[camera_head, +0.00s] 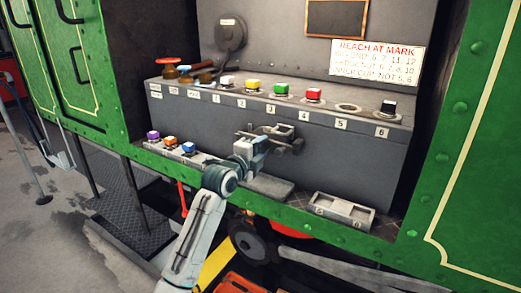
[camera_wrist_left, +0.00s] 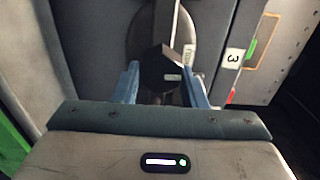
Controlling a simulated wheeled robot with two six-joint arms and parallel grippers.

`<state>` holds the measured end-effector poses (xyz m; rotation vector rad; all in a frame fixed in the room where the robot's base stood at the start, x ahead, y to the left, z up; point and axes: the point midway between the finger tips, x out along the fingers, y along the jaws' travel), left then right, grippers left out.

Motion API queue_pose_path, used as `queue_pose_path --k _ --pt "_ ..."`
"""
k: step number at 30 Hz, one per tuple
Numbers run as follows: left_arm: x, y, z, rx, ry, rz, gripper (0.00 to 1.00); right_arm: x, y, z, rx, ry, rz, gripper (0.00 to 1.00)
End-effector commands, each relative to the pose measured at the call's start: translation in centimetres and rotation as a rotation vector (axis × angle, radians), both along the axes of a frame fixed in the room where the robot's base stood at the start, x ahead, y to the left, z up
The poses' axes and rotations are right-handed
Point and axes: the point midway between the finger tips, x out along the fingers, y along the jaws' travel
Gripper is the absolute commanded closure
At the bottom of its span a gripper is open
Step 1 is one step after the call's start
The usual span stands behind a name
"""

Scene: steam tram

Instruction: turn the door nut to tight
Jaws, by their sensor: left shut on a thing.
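The door nut (camera_wrist_left: 160,70) is a dark hexagonal piece in the left wrist view, with a small pale mark on its face. My left gripper (camera_wrist_left: 160,84) has its two blue fingers on either side of it and is shut on it. In the head view my left gripper (camera_head: 266,143) is at the grey front panel below labels 3 and 4, by a dark metal fitting (camera_head: 290,144). The nut itself is hard to make out there. My right gripper is not in view.
Purple, orange and blue caps (camera_head: 189,147) stand on the lower left sill. A grey two-part tray (camera_head: 343,211) is at lower right. Green walls flank the panel.

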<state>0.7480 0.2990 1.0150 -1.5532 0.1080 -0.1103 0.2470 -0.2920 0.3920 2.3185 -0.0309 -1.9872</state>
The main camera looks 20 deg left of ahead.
Motion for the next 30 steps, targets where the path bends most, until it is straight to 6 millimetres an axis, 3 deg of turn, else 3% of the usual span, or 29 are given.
queue_pose_path --k 5,6,9,20,23,30 --pt "0.0 0.0 -0.1 0.002 0.003 0.001 0.85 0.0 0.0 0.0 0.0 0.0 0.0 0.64" --pt "0.0 0.0 -0.1 0.002 0.003 0.001 0.56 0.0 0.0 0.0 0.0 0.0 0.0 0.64" --pt "0.0 0.0 -0.1 0.001 0.002 0.0 0.4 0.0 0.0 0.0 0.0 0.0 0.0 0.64" --pt "-0.6 0.1 -0.1 0.002 0.0 0.001 0.4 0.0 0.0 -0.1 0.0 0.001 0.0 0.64" --pt "-1.9 0.3 -0.2 0.003 0.0 0.001 0.4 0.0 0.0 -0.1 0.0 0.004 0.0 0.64" --pt "-6.8 1.0 -0.3 0.006 0.0 0.001 0.4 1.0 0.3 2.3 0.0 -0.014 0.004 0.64"
